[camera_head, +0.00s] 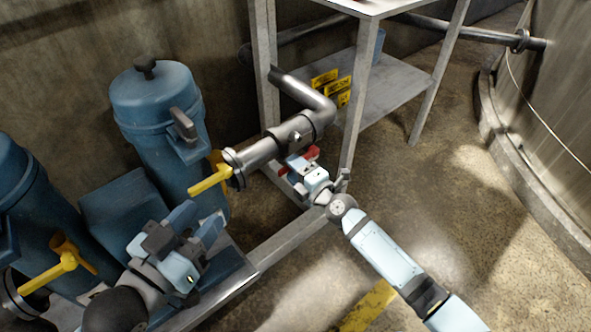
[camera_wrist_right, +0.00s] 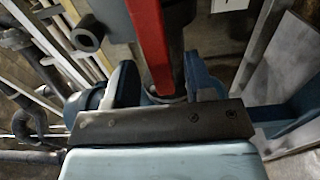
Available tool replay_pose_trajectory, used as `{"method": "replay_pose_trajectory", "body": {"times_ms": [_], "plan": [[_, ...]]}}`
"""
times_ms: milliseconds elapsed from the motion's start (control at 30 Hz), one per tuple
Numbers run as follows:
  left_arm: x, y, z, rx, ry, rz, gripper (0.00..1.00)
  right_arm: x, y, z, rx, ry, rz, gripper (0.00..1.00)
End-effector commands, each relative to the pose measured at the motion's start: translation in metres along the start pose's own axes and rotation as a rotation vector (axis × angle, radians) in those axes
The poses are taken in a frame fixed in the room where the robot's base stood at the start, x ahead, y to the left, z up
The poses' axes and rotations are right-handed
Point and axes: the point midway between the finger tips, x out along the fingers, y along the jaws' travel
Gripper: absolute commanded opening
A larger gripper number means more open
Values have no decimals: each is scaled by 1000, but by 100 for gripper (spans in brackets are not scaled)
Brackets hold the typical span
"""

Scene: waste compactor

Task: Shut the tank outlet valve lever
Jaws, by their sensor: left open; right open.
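A red lever (camera_wrist_right: 150,45) shows in the right wrist view as a long bar between the two blue fingers of my right gripper (camera_wrist_right: 165,82). In the head view, parts of the red lever (camera_head: 313,152) show on both sides of my right gripper (camera_head: 298,162), below the grey pipe. The gripper is open around it, and its body hides the lever's middle. My left gripper (camera_head: 197,221) is open and empty above the blue machine's base. A yellow lever (camera_head: 208,181) sticks out from the flange at the pipe's left end, and another yellow lever (camera_head: 62,264) is at lower left.
Blue tanks (camera_head: 158,110) stand at the left. The bent grey pipe (camera_head: 290,133) runs above my right gripper. A metal table (camera_head: 395,92) with a lower shelf stands behind, with yellow labels (camera_head: 331,87) by its leg. The floor at the right is clear up to the curved wall.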

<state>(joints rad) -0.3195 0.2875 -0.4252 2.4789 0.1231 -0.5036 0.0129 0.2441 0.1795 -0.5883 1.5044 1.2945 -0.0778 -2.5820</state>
Motion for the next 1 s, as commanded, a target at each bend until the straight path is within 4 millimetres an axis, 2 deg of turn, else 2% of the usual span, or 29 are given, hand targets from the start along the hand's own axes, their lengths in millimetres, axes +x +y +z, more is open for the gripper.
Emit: {"method": "replay_pose_trajectory", "body": {"times_ms": [67,267,567,767,1000], "plan": [[0,0,-1,1,2,0,43,0,0,0,0,0,0,47],[1,-1,-2,3,6,0,43,0,0,0,0,0,0,1],[2,0,-7,-5,6,0,43,0,5,1,39,0,0,0],[-1,4,-8,-59,-19,2,43,0,18,2,173,1,1,0],[-5,11,0,-134,-71,4,43,-1,29,5,325,0,1,0]]}}
